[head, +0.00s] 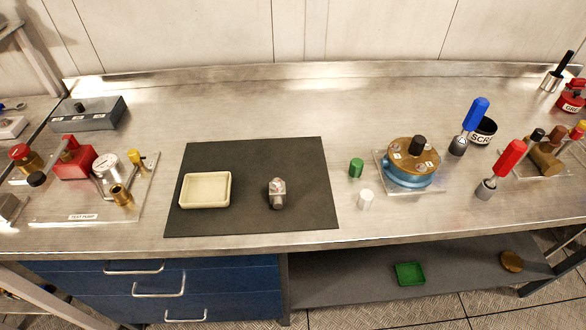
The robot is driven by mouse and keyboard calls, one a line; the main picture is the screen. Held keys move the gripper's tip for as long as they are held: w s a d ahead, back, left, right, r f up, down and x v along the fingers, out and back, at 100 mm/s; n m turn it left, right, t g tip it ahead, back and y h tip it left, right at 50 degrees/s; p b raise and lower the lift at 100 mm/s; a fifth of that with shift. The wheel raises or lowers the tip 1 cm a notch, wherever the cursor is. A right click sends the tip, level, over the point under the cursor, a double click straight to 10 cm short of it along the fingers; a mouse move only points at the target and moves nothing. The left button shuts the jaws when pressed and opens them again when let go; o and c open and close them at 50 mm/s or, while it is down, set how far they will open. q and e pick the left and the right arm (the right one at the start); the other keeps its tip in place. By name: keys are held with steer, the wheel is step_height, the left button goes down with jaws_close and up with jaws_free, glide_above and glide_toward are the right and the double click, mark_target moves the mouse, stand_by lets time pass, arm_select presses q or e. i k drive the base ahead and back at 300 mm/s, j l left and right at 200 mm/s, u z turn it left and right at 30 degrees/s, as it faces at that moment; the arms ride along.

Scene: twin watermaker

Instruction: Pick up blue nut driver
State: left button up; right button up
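The blue nut driver (475,115) stands upright, tilted a little to the right, at the right part of the steel bench. Its blue handle is on top and its lower end sits in a small dark metal holder (458,146). A similar driver with a red handle (509,157) stands to its right and nearer the front edge. Neither of my grippers shows in the head view.
A blue and brass round device (411,165) stands left of the drivers. A black cup labelled SCR (482,132) is close behind the blue driver. Green (356,168) and white (366,199) cylinders, a dark mat (250,220) with a cream tray (183,190), and a test pump (75,160) lie further left.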

mark_target(475, 114)
steer(key=z, duration=1.25)
steer(key=u, duration=0.25)
steer(key=i+l+u, duration=0.1)
steer(key=l+u, duration=0.75)
